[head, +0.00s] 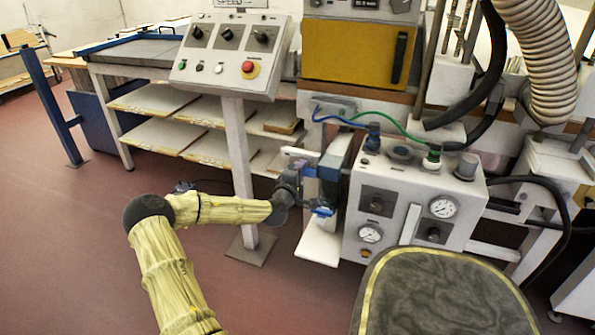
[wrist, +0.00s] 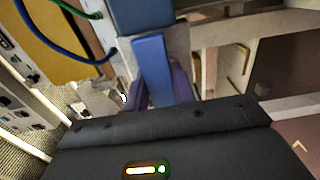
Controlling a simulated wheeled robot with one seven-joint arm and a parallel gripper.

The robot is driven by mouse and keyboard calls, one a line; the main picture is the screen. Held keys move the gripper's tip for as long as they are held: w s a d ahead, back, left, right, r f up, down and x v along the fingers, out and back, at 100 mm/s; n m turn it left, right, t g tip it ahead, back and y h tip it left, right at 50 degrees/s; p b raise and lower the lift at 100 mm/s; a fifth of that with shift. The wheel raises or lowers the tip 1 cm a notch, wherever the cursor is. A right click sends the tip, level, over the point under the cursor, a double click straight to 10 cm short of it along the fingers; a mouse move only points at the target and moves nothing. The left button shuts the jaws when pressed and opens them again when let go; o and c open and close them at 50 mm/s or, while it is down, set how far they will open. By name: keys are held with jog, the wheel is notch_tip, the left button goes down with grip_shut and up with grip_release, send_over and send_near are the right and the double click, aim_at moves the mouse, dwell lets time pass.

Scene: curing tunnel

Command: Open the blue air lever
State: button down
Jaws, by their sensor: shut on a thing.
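The blue air lever (wrist: 152,68) shows as a flat blue bar in the middle of the wrist view. Its lower end lies between the dark purplish fingers of my gripper (wrist: 160,92), which are shut on it. The fingertips are partly hidden behind the lever and the gripper's body. In the head view my gripper (head: 322,178) is at the left side of the grey pneumatic box (head: 402,220). My wrist and gripper cover most of the lever there, so I cannot tell its exact angle.
The box carries gauges (head: 443,206), knobs, and blue and green hoses. A control panel (head: 232,50) with a red stop button stands above left on a post (head: 240,160). A dark padded seat (head: 445,295) is in front of the box.

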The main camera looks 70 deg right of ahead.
jog(key=shift+w+f, duration=0.1)
jog(key=shift+w, duration=0.1)
jog(key=c, duration=1.2)
grip_release()
jog(key=shift+o, duration=0.2)
jog(key=shift+s, duration=0.1)
jog(key=shift+a, duration=0.1)
jog(key=w+a+p, duration=0.1)
jog(key=a+p, duration=0.1)
jog(key=a, duration=1.5)
jog(key=shift+w, duration=0.25)
jog(key=shift+a, duration=0.1)
